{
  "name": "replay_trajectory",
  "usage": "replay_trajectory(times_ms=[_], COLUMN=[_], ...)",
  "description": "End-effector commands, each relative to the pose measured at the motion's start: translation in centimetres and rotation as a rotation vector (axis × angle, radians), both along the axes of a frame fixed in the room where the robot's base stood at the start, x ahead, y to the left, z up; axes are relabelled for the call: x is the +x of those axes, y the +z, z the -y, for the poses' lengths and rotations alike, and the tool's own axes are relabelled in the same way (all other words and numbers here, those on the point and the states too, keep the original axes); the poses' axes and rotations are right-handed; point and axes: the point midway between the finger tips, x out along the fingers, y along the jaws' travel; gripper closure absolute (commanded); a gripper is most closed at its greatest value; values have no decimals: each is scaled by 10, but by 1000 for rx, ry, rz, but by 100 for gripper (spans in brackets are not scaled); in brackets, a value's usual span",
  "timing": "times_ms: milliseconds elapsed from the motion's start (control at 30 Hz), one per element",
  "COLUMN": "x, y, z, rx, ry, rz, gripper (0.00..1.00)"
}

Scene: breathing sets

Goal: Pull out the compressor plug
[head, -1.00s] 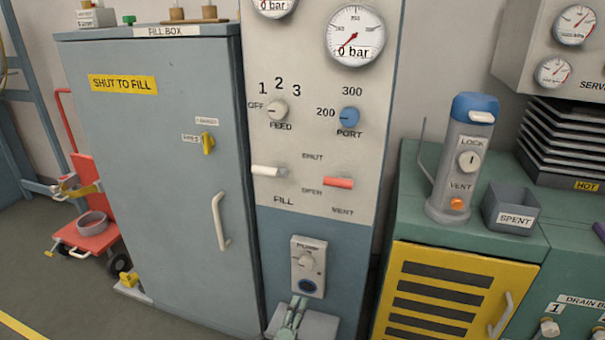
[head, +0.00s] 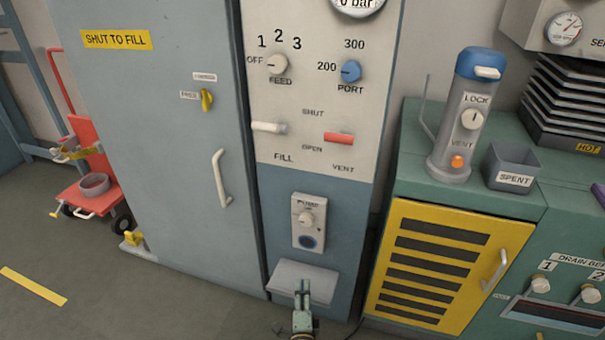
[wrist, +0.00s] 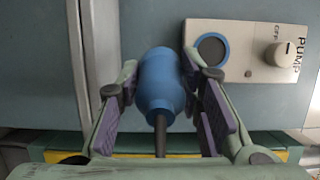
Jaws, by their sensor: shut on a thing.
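The blue compressor plug (wrist: 160,85) is between the fingers of my gripper (wrist: 163,90) in the wrist view, with a dark cord (wrist: 160,137) running from its near end. My gripper is shut on it. The pump panel's round socket (wrist: 211,48) shows beside the plug with its dark face uncovered, and the plug looks apart from it. In the head view, my gripper (head: 302,288) is below the pump panel (head: 309,222) and its socket (head: 307,241). The plug cannot be made out there.
A pale ledge (head: 322,284) juts out below the pump panel, behind my gripper. The fill box (head: 160,170) stands to the left, and a green cabinet with a yellow louvred door (head: 385,262) to the right. Floor is open at the lower left.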

Motion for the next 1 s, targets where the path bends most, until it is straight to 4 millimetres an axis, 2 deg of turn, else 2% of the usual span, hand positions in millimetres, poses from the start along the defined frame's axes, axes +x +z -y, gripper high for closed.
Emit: replay_trajectory(times_ms=[133, 167, 500, 833, 1000], x=[0, 0, 0, 0, 0], y=[0, 0, 1, 3, 23], z=[0, 0, 0, 0, 1], rx=[0, 0, 1, 1, 1], ry=[0, 0, 0, -1, -3], rz=[1, 1, 1, 2, 4], gripper=[100, 66, 44, 44, 44])
